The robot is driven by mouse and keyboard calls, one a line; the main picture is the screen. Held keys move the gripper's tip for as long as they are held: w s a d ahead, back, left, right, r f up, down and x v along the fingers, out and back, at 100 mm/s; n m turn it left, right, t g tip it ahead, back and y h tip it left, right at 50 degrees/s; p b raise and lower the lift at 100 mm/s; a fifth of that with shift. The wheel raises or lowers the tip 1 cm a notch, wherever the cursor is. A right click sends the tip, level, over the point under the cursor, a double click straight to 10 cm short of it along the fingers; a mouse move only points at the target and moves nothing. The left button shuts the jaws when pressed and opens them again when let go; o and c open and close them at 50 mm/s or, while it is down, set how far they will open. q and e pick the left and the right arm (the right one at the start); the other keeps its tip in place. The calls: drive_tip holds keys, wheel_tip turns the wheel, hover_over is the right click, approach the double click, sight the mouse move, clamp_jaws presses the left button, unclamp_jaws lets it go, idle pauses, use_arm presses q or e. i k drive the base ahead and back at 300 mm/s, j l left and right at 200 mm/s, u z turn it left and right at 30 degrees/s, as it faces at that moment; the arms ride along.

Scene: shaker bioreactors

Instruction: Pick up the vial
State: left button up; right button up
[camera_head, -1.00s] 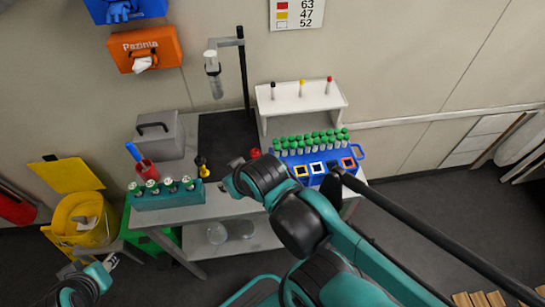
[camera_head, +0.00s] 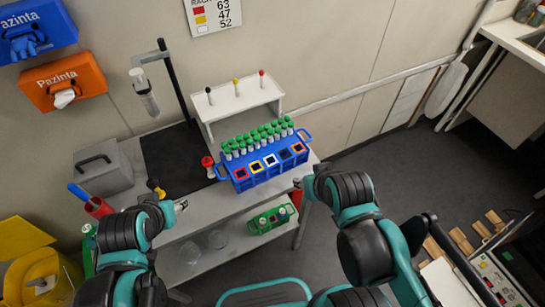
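Green-capped vials (camera_head: 262,134) stand in rows in a blue rack (camera_head: 262,178) on the table. The rack's front has square openings with coloured frames. My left gripper (camera_head: 183,204) is over the table's front edge, left of and nearer than the rack. My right gripper (camera_head: 297,183) is just right of and in front of the rack. Both grippers look small and dark; their finger opening cannot be made out. No vial is seen in either.
A red-topped object (camera_head: 208,166) stands left of the rack. A yellow-and-black item (camera_head: 155,187), a red cup (camera_head: 98,207) and a grey case (camera_head: 103,168) are further left. A stand (camera_head: 172,80) rises behind. A green rack (camera_head: 270,219) sits on the lower shelf.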

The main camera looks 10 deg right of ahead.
sight(87, 229)
drive_tip(key=z, duration=0.25)
drive_tip(key=u, duration=0.45)
drive_tip(key=j+u, duration=0.15)
drive_tip(key=u, duration=0.7)
drive_tip(key=j+u, duration=0.1)
drive_tip(key=u, duration=0.35)
